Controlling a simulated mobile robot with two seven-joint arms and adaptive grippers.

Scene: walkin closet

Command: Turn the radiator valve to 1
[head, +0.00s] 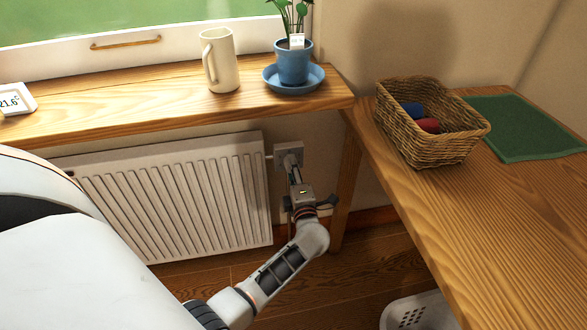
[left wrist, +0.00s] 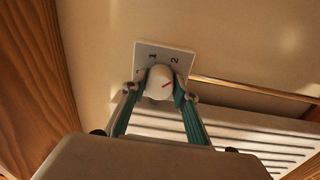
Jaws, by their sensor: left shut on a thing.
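The white radiator valve knob (left wrist: 160,80) sits on a pale square plate (left wrist: 180,53) marked with 1 and 2. A short red line on the knob slants to the right and slightly up in the left wrist view, not at the 1. My left gripper (left wrist: 158,98) is shut on the knob, one teal-lined finger on each side. In the head view my left gripper (head: 293,172) reaches up to the valve plate (head: 288,153) beside the radiator (head: 175,195); its fingers mostly hide the knob there. My right gripper is out of view.
A wooden sill above holds a cream mug (head: 219,60), a potted plant on a blue saucer (head: 314,78) and a small display (head: 14,100). A wooden table (head: 490,215) with a wicker basket (head: 450,150) and green mat (head: 525,125) stands right of the arm.

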